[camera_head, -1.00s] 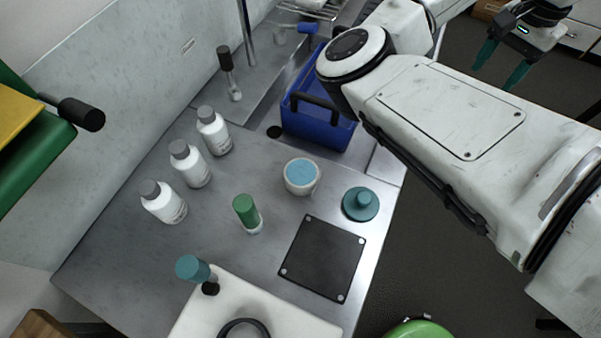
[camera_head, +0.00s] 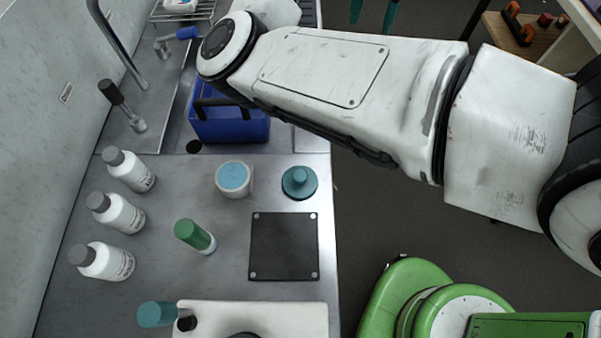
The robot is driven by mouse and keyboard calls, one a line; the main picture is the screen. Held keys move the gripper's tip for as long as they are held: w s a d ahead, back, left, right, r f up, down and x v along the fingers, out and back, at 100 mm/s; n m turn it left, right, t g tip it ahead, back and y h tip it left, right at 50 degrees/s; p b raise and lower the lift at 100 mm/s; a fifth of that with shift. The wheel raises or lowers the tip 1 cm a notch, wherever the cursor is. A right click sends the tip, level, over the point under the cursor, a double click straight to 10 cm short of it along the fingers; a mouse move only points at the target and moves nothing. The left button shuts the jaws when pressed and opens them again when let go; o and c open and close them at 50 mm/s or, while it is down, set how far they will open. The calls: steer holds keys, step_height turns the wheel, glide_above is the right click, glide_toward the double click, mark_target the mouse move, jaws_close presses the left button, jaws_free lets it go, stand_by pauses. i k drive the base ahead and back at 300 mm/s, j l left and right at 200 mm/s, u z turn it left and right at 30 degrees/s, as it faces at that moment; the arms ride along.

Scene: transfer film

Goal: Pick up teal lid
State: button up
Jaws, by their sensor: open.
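The teal lid (camera_head: 299,183), a round disc with a knob on top, lies on the steel counter near its right edge. It sits just right of a white cup with light blue contents and just above a black square plate. My gripper (camera_head: 374,12) shows only as two teal fingers cut off by the top edge. The fingers are apart with nothing seen between them. They are beyond the counter's right edge, well away from the lid.
The white cup (camera_head: 233,179) stands close to the lid. The black plate (camera_head: 284,246), a green-capped tube (camera_head: 195,236) and several white bottles (camera_head: 115,212) are on the counter (camera_head: 215,275). A blue caddy (camera_head: 230,122) stands behind. A shelf (camera_head: 520,38) is at upper right.

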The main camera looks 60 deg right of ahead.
mark_target(299, 182)
steer(key=k+l+u, duration=0.1)
steer(key=l+u, duration=0.2)
steer(key=k+l+u, duration=0.3)
steer(key=l+u, duration=0.3)
steer(key=k, duration=0.05)
